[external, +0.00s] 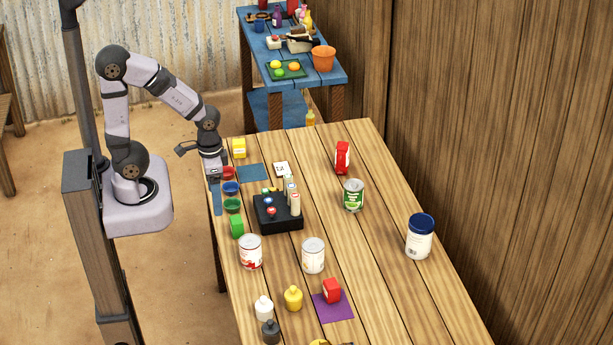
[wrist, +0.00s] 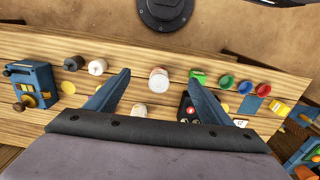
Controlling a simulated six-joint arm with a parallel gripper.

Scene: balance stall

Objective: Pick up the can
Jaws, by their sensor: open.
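Several cans stand upright on the table. A white can with red print (external: 250,253) is at the front left. A plain whitish can (external: 313,256) is to its right. A green-labelled can (external: 353,196) is farther back. My gripper (external: 215,203) is over the table's left edge, beside the small bowls and apart from the cans. In the wrist view my gripper (wrist: 160,76) has its blue fingers spread wide and empty. A can top (wrist: 159,73) appears between the fingertips, well below them.
A black block with pegs (external: 277,224) stands left of centre. Red, blue (external: 231,188) and green bowls line the left edge, near a green box (external: 237,227). A blue-lidded jar (external: 420,235) is at right. Small bottles (external: 293,298) stand in front. The table's right side has free room.

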